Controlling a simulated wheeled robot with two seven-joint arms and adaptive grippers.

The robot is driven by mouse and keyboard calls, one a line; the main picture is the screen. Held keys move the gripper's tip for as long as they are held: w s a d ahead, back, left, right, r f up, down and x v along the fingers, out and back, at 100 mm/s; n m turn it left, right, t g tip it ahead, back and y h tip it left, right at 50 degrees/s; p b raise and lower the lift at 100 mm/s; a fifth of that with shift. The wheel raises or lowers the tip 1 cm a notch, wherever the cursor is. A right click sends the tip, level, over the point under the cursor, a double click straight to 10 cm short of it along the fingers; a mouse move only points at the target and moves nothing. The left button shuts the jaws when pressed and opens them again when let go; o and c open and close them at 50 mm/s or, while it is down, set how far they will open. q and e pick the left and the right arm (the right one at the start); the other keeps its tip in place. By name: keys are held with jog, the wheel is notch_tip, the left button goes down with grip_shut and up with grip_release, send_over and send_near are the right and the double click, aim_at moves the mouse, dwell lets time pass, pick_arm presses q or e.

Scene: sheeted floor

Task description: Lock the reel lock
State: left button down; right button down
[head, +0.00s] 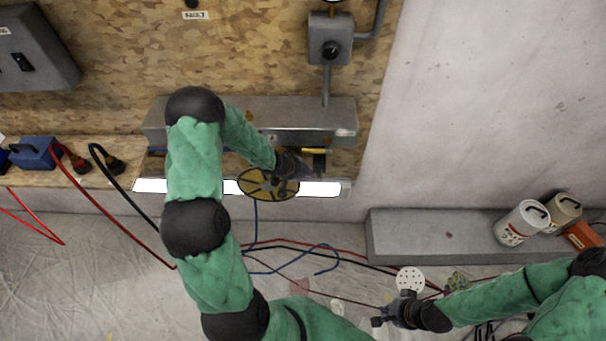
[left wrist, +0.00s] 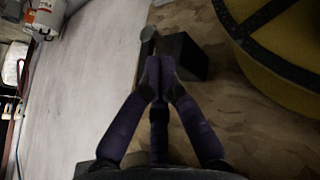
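The reel (head: 262,190), a yellow disc with dark spokes, sits at the wall ledge in the head view. In the left wrist view the yellow reel (left wrist: 285,50) with a black band fills the upper right. A dark block (left wrist: 185,56) with a short grey rounded knob (left wrist: 147,38), seemingly the reel lock, stands beside it. My left gripper (head: 306,170) is at the reel's right side. In the left wrist view its fingertips (left wrist: 159,72) meet just below the knob; contact with it is unclear. My right gripper (head: 388,312) is low, away from the reel, its opening unclear.
A grey metal box (head: 335,117) is on the board above the reel. Cables (head: 290,245) trail on the sheeted floor below. A grey ledge (head: 430,238) at right carries white cans (head: 522,223). A blue box (head: 36,153) stands at far left.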

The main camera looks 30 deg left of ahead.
pick_arm(q)
jog(key=shift+w+f, duration=0.1)
jog(key=shift+f, duration=0.1)
jog(key=shift+d, duration=0.1)
jog(key=shift+w+d+r+p, duration=0.25)
jog(key=shift+w+d+p, duration=0.15)
jog(key=shift+d+p, duration=0.15)
jog(key=shift+d+r, duration=0.1)
